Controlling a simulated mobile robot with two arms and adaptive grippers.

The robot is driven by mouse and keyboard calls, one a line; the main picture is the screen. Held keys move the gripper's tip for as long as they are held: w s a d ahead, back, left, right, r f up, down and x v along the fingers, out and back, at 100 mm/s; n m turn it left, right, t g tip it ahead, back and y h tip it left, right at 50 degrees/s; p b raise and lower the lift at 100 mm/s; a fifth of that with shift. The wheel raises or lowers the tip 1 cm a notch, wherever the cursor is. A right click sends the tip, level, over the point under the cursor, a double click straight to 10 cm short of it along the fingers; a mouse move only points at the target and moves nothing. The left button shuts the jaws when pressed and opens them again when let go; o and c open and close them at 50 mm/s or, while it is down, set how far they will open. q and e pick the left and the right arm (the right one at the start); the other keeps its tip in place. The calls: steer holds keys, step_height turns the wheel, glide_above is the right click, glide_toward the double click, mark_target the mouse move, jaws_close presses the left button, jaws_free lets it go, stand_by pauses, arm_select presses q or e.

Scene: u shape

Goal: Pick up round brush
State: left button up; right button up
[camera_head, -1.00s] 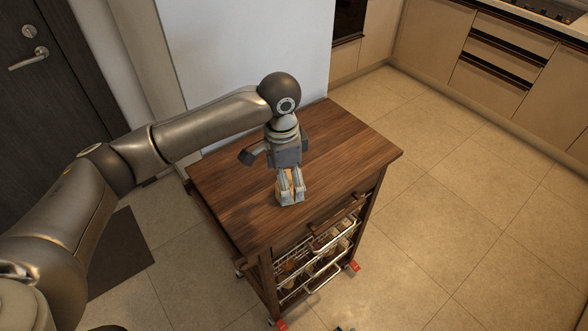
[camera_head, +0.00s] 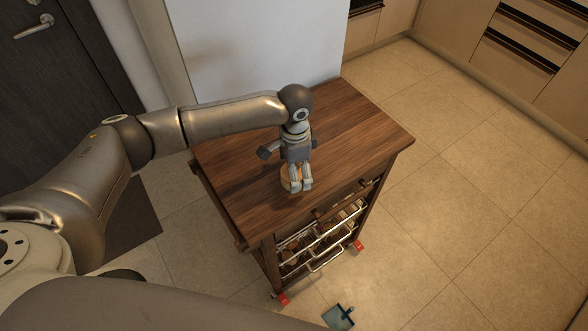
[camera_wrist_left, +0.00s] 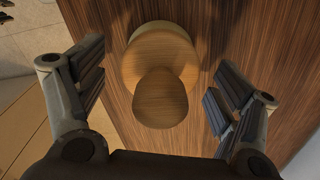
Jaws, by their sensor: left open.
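The round brush (camera_wrist_left: 160,75) is wooden, with a round head and a rounded knob handle, and lies on the wooden cart top (camera_wrist_left: 245,30). In the left wrist view it sits between the two spread fingers of my left gripper (camera_wrist_left: 160,98), with a gap on each side. In the head view the gripper (camera_head: 299,186) is over the cart top near its front edge, and only a sliver of the brush (camera_head: 285,179) shows beside the fingers. The gripper is open and holds nothing. My right gripper is not in view.
The cart has wire drawers (camera_head: 325,238) under its top and red casters. A blue dustpan-like item (camera_head: 338,316) lies on the floor in front. A white wall panel (camera_head: 255,45) stands behind the cart. The tiled floor to the right is clear.

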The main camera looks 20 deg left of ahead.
arm_select(q)
steer(key=shift+f, duration=0.55)
steer(key=c, duration=1.2)
steer(key=shift+o, duration=0.2)
steer(key=shift+r+b, duration=0.3)
steer(key=shift+r, duration=0.05)
step_height(320, 180, up, 2)
steer(key=shift+r+b, duration=0.15)
steer(key=shift+b, duration=0.45)
steer(key=s+d+r+b, duration=0.2)
steer(key=s+d+r, duration=0.5)
steer(key=s+r, duration=0.3)
steer(key=shift+s+d, duration=0.35)
steer(key=shift+s, duration=0.55)
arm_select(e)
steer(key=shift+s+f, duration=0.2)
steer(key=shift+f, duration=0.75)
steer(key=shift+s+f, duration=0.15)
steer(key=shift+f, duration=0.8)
